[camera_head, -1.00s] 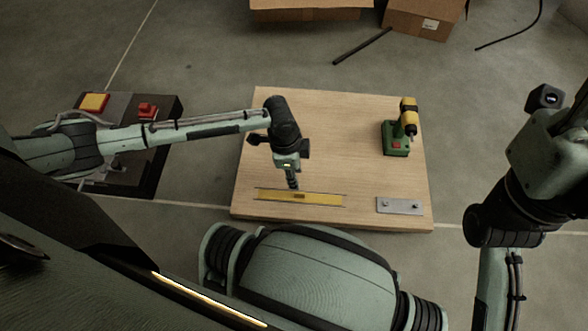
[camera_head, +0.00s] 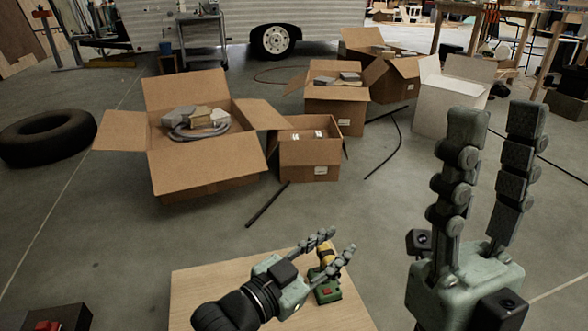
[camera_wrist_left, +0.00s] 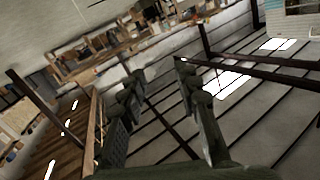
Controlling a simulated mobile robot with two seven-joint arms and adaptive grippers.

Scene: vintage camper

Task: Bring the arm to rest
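My left gripper (camera_head: 340,243) is raised above the wooden tabletop in the head view, fingers spread and pointing up and right. Nothing is between its fingers. In the left wrist view its two fingers (camera_wrist_left: 160,72) are apart, with only the distant room behind them. My right gripper (camera_head: 497,115) stands large at the right of the head view, pointing up, its fingers apart and empty. The wooden tabletop (camera_head: 205,290) is at the bottom. A green and yellow drill (camera_head: 327,292) stands on it, partly covered by the left gripper.
Open cardboard boxes (camera_head: 205,165) stand on the floor beyond the table. A black tyre (camera_head: 48,138) lies at the left. A dark rod (camera_head: 266,205) lies on the floor before the boxes. A red-buttoned dark box (camera_head: 55,318) is at bottom left.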

